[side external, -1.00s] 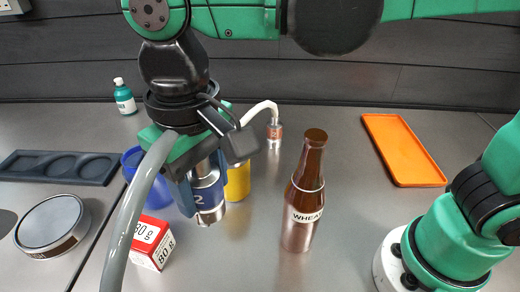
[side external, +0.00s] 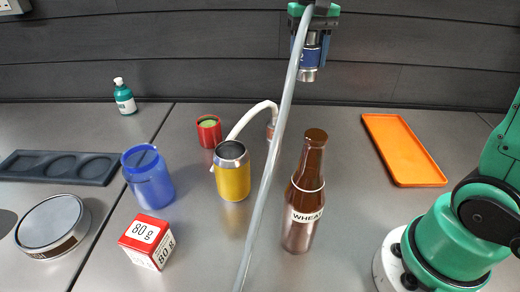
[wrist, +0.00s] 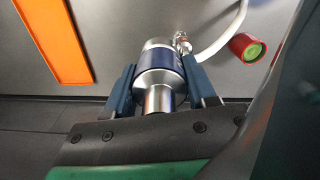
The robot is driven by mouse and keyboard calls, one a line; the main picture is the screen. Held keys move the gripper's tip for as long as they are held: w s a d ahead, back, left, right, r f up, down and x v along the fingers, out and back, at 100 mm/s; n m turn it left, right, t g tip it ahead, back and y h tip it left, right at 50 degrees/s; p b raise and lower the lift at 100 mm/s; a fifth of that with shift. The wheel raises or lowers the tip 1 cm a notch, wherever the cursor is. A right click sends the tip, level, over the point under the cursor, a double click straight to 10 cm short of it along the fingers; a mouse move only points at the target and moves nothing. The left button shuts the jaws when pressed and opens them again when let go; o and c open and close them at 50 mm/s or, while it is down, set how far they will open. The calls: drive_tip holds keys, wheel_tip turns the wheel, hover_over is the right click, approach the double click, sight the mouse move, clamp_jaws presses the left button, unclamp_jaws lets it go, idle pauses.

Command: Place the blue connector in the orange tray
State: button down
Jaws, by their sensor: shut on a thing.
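My gripper (side external: 313,48) is shut on the blue connector (side external: 309,62), a silver metal cylinder with a blue band. It is held upright, high above the back of the bench, in front of the dark wall. In the wrist view, the dark blue fingers (wrist: 160,85) press on both sides of the connector (wrist: 159,60). The orange tray (side external: 404,150) lies flat and empty on the bench, below and to the right of my gripper in the side view. Part of the tray (wrist: 58,38) shows at upper left in the wrist view.
A tall brown bottle (side external: 303,205) stands left of the tray. A yellow-banded cylinder (side external: 233,180), a white hose (side external: 250,116), a red-and-green piece (side external: 209,131), a blue jar (side external: 149,182) and a red-white box (side external: 147,242) stand further left. Bench around the tray is clear.

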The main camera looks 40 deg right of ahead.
drive_tip(key=s+d+m, duration=0.2)
drive_tip(key=s+d, duration=0.1)
drive_tip(key=d, duration=0.4)
drive_tip(key=s+d+m, duration=0.2)
drive_tip(key=s+d, duration=0.1)
drive_tip(key=d, duration=0.4)
drive_tip(key=m, duration=0.4)
hover_over(398, 146)
wheel_tip(398, 146, down, 15)
drive_tip(key=shift+f, duration=2.4)
drive_tip(key=shift+c, duration=1.4)
unclamp_jaws()
drive_tip(key=shift+f, duration=0.1)
